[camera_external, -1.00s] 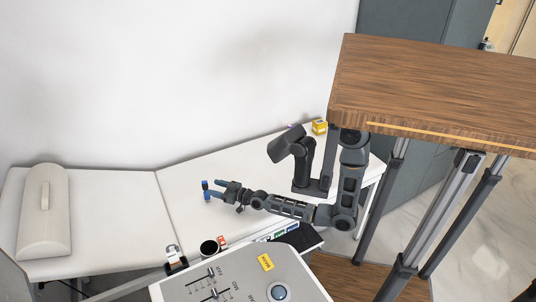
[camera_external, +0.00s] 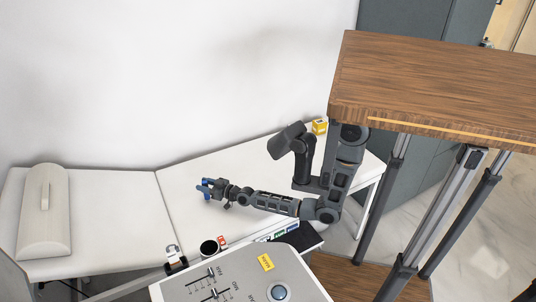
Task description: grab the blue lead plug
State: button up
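The blue lead plug (camera_external: 205,190) is on the white couch, left of the couch's middle. It is small in the picture and partly covered by my gripper (camera_external: 209,187). My gripper reaches in from the right, with its fingers at the plug. At this size I cannot tell whether the fingers are touching it or closed on it.
The white couch (camera_external: 120,215) is mostly clear around the plug, with a pale bolster (camera_external: 43,215) at its left end. A yellow box (camera_external: 319,126) stands at the back right. In front are a dark cup (camera_external: 209,248) and a grey control panel (camera_external: 235,280).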

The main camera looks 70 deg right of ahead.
grip_shut()
jog(key=shift+r, duration=0.1)
dwell(0.3)
